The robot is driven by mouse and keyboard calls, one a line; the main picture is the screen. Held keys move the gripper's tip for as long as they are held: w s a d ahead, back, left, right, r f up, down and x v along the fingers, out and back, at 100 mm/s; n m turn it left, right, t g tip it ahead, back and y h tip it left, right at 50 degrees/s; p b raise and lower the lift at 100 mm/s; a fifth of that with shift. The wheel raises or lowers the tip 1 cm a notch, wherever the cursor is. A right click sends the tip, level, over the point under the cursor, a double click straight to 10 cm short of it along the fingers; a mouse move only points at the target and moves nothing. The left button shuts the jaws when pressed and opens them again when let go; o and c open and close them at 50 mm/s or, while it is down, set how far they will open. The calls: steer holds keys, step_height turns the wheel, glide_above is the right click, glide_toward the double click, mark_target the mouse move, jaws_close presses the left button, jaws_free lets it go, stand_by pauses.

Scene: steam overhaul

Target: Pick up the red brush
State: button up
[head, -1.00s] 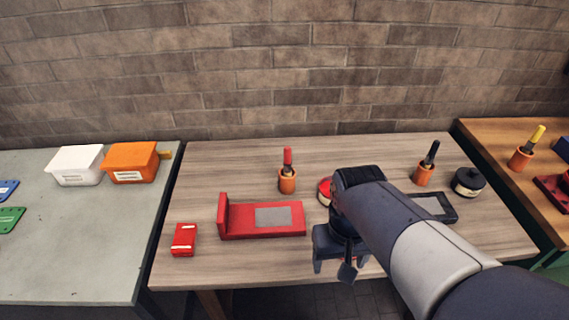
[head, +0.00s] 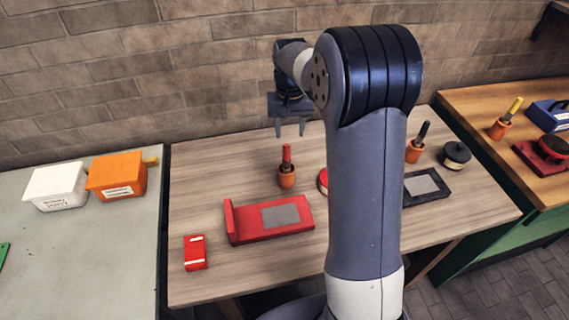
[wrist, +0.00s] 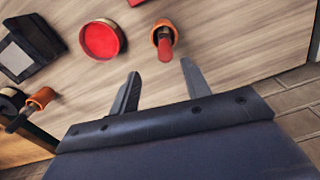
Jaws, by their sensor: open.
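The red brush (head: 286,154) stands upright in an orange cup (head: 287,177) on the wooden table, behind the red stand. In the wrist view the red brush (wrist: 165,48) points toward me from its orange cup (wrist: 156,33), just beyond the gap between my fingertips. My gripper (head: 290,133) is open and empty, above the back of the table near the brush. In the wrist view both fingers of my gripper (wrist: 161,68) are spread apart, with nothing between them. No contact with the brush shows.
A red stand (head: 243,230) with a grey plate lies in front. A round red tin (wrist: 103,39) sits beside the cup. A black brush (head: 422,133) in another orange cup and a black tin (head: 456,155) stand at the right. The brick wall (head: 200,85) is behind.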

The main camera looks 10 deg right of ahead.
mark_target(287, 145)
step_height(287, 145, down, 4)
steer(key=shift+r, duration=0.1)
steer(key=shift+w+a+f+p, duration=0.15)
steer(key=shift+f+p, duration=0.35)
steer(key=shift+f, duration=0.9)
steer(key=shift+w+a+f+p, duration=0.1)
steer(key=shift+a+f+p, duration=0.3)
steer(key=shift+f, duration=1)
steer(key=shift+d, duration=0.15)
steer(key=shift+c, duration=0.6)
jaws_close()
